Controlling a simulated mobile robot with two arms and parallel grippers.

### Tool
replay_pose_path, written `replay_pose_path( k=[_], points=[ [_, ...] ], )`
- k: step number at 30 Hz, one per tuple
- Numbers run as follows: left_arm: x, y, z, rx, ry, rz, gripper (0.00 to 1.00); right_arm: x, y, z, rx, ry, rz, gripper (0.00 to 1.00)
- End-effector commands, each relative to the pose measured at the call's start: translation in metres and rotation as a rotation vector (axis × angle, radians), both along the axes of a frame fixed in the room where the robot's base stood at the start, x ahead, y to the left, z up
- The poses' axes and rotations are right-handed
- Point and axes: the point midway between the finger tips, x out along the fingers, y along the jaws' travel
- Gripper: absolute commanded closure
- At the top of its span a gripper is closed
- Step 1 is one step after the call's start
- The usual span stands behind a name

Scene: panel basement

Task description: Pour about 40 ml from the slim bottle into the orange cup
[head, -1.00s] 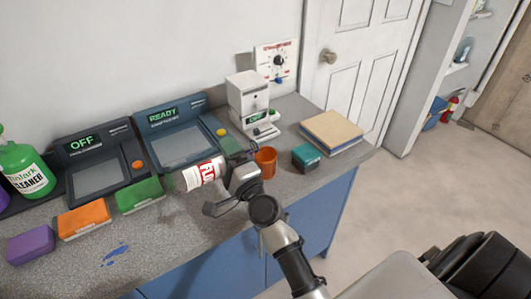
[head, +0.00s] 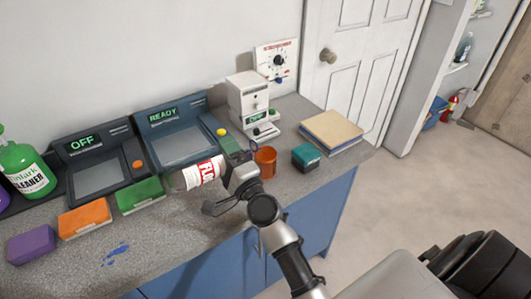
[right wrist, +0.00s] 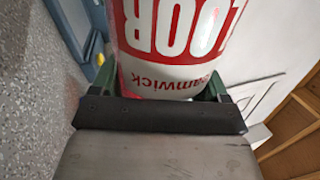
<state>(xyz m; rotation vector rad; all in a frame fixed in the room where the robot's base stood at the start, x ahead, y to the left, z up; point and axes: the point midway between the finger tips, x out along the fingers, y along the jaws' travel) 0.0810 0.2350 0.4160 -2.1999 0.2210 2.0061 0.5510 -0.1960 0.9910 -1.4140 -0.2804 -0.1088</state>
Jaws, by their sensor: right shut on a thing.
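The slim bottle (head: 205,171), with a white label and red letters, is held nearly level above the counter. It also shows in the right wrist view (right wrist: 180,45). My right gripper (head: 230,162) is shut around it, and its green fingers show in the wrist view (right wrist: 160,95). The orange cup (head: 266,164) stands upright on the counter just right of the gripper. A small bluish-purple shape (head: 253,146) is at the cup's left rim; I cannot tell whether it is the bottle's mouth or liquid. The cup's inside is mostly hidden. My left gripper is not in view.
A teal box (head: 307,158) and a stacked tan pad (head: 331,132) lie right of the cup. A white dispenser (head: 250,100) stands behind. Two dark machines (head: 180,145) and coloured boxes (head: 85,219) fill the left. A blue splash (head: 116,252) lies on the front counter.

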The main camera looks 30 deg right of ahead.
Motion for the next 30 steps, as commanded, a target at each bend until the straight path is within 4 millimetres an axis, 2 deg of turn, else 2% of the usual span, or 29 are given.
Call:
replay_pose_path(
  k=[6, 10, 13, 17, 22, 24, 30],
  points=[
    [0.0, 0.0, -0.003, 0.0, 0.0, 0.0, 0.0, 0.0, 0.0, -0.002, -0.007, -0.002, 0.0, 0.53],
    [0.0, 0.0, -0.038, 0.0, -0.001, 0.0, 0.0, -0.001, 0.003, -0.029, -0.161, -0.024, 0.0, 0.53],
    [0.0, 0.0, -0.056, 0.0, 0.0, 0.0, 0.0, -0.001, 0.003, -0.041, -0.301, -0.044, -0.001, 0.53],
    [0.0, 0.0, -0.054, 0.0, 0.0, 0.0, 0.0, -0.001, 0.003, -0.036, -0.382, -0.055, -0.001, 0.53],
    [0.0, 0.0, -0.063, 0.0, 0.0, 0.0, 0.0, -0.001, 0.002, -0.041, -0.458, -0.065, -0.002, 0.53],
    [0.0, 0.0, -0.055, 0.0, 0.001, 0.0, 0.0, -0.001, 0.0, -0.032, -0.483, -0.068, -0.001, 0.53],
    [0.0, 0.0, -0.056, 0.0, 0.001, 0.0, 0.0, 0.0, 0.001, -0.034, -0.484, -0.067, -0.001, 0.53]
  ],
)
